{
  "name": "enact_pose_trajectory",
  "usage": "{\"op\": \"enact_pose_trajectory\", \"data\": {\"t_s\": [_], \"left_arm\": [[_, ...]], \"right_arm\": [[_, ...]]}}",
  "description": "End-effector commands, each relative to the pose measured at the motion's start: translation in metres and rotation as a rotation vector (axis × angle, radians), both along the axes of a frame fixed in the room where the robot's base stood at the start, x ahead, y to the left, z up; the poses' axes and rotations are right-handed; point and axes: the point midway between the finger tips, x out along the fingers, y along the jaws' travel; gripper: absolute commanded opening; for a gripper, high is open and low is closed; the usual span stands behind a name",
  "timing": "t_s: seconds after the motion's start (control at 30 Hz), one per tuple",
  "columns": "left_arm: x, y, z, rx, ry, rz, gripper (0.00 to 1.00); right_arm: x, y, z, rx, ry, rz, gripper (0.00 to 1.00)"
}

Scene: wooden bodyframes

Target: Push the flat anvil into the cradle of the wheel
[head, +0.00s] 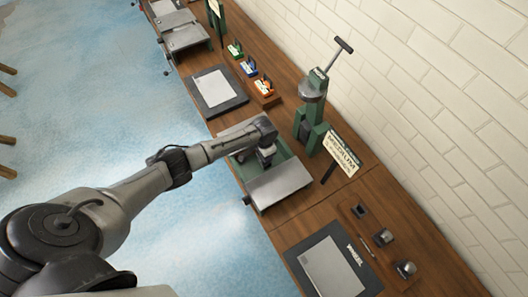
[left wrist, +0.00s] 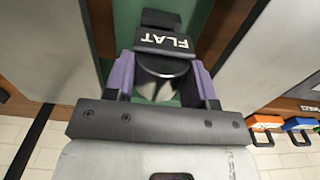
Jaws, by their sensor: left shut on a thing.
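The flat anvil (left wrist: 165,42) shows in the left wrist view as a dark block lettered FLAT, with a grey metal roller below the label. My left gripper (left wrist: 162,78) has its purple-padded fingers shut on it, one on each side. In the head view my left gripper (head: 266,156) points down over a green bed, and the anvil is too hidden there to make out. A green machine (head: 304,120) with a grey rounded head and a T-handle stands just right of the gripper. I cannot clearly make out the cradle. My right gripper is not in view.
A grey metal plate (head: 278,186) lies just in front of the gripper. A sign (head: 342,154) stands right of it. Coloured holders (head: 264,88) and a dark mat (head: 218,91) lie farther back. Small dark parts (head: 383,236) and another mat (head: 333,264) are nearer. A brick wall borders the bench.

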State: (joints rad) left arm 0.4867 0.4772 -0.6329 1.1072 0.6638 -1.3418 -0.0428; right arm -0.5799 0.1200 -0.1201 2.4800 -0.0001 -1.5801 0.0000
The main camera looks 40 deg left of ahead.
Motion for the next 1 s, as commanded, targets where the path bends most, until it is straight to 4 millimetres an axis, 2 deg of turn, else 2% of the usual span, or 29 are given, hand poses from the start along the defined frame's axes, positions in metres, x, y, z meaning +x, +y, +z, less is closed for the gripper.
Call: {"op": "enact_pose_trajectory", "data": {"t_s": [1.0], "left_arm": [[0.001,-0.0004,0.002,-0.001,-0.003,0.0,0.22]], "right_arm": [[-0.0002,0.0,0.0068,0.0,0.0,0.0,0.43]]}}
